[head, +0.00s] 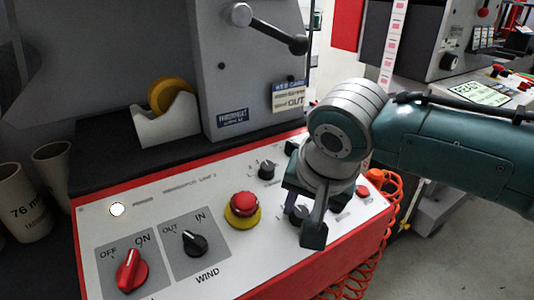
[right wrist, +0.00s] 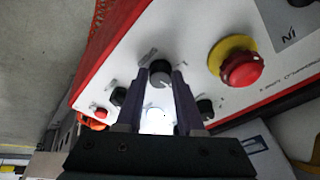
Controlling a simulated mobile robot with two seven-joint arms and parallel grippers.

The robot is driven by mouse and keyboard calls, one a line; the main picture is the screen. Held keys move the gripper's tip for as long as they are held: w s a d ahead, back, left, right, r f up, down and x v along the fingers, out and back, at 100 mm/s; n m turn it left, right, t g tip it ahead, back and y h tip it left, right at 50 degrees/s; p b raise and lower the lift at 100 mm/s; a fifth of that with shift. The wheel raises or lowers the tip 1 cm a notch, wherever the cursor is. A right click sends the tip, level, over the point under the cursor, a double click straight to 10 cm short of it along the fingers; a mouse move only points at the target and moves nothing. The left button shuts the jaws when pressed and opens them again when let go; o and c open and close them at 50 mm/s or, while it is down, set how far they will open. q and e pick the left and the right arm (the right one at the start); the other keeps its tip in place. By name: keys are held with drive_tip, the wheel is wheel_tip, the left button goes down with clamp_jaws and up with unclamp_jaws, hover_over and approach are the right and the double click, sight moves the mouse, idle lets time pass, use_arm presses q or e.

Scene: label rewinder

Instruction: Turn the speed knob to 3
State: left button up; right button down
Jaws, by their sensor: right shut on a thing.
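My right gripper (head: 307,222) reaches down onto the right part of the white control panel (head: 215,262). In the right wrist view its two fingers (right wrist: 160,76) are shut on a small round black knob (right wrist: 160,70) with a grey face. In the head view this knob (head: 299,213) is mostly hidden by the gripper. The lettering around it is too small and blurred to read, so I cannot tell its setting or confirm that it is the speed knob. My left gripper is not in view.
A red emergency button on a yellow ring (head: 243,207) and a small black knob (head: 266,169) are left of the gripper. Further left are a black OUT/IN selector (head: 195,244) and a red OFF/ON switch (head: 131,270). Coiled orange hose (head: 385,200) hangs at the right edge.

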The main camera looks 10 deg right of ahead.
drive_tip(key=m+p, duration=0.1)
drive_tip(key=m, duration=0.2)
drive_tip(key=shift+g, duration=0.3)
drive_tip(key=shift+m+h+p, duration=0.3)
drive_tip(key=shift+m+p, duration=0.15)
drive_tip(key=shift+m, duration=0.65)
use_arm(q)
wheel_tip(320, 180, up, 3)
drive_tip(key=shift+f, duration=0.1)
use_arm(e)
drive_tip(key=shift+m, duration=0.4)
drive_tip(key=c, duration=0.5)
unclamp_jaws()
drive_tip(key=shift+c, duration=0.2)
